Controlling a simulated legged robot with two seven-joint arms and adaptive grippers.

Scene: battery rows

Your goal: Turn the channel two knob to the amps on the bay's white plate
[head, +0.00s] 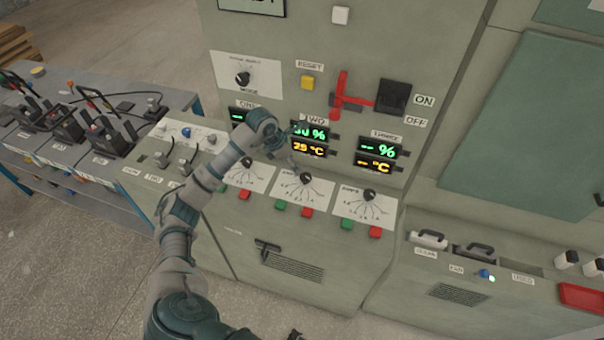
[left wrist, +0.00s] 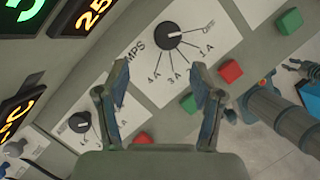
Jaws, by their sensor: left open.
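The channel two knob (head: 306,177) is black, on a white plate under the TWO display. In the left wrist view this knob (left wrist: 168,32) has a white pointer line that seems to point toward OFF. Marks including 1A, 3A and 4A fan around it. My left gripper (head: 292,146) is in front of the panel near display two. In the left wrist view its fingers (left wrist: 150,82) are apart with nothing between them, and the knob lies beyond them, untouched. My right gripper (left wrist: 300,68) shows only partly at the edge. Small white plates (head: 100,159) on the battery table are unreadable.
The channel one knob (head: 246,163) and channel three knob (head: 369,194) flank it, with green and red buttons below. A red lever (head: 342,92) juts from the panel above. The mode knob (head: 242,78) is at upper left. A battery table (head: 85,180) stands left.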

